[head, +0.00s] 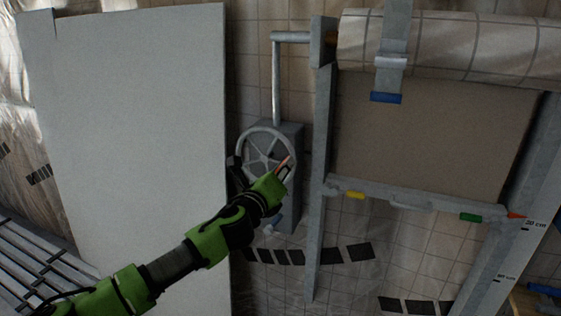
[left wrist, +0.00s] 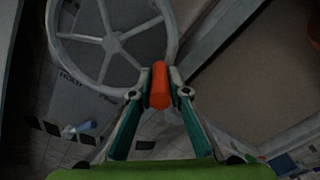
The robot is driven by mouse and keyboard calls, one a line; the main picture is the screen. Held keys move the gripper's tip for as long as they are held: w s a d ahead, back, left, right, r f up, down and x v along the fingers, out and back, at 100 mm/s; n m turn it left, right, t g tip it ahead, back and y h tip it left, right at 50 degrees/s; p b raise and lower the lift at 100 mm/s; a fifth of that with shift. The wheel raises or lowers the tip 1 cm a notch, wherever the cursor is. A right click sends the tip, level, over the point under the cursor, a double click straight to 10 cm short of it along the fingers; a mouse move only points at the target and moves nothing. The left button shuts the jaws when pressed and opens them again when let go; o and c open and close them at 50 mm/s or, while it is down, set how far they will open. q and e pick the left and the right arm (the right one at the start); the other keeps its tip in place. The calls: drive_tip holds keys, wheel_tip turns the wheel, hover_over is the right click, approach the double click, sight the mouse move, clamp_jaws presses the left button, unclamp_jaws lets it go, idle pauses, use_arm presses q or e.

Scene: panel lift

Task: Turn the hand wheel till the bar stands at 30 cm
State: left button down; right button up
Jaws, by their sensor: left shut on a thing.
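The grey spoked hand wheel (head: 252,140) is on a grey box on the wall. It also shows at the upper left in the left wrist view (left wrist: 106,86). Its orange-red handle (left wrist: 159,86) sits between the fingers of my left gripper (head: 284,170), which is shut on it at the wheel's right side. The grey bar (head: 415,197) runs along the lower edge of the brown panel. A red pointer (head: 516,215) at its right end is beside the upper mark on the scale post (head: 503,262). That label is small and seems to read 30 cm. My right gripper is out of view.
A large pale board (head: 130,120) stands left of the wheel. A grey upright (head: 317,220) is close on the wheel's right. A roll (head: 460,45) hangs above the panel, with a blue-ended strap. Yellow (head: 355,195) and green (head: 470,217) pieces are on the bar.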

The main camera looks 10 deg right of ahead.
use_arm(q)
drive_tip(key=shift+f+m, duration=1.05)
drive_tip(key=shift+m, duration=0.25)
drive_tip(key=c, duration=1.9)
unclamp_jaws()
drive_tip(key=v, duration=1.2)
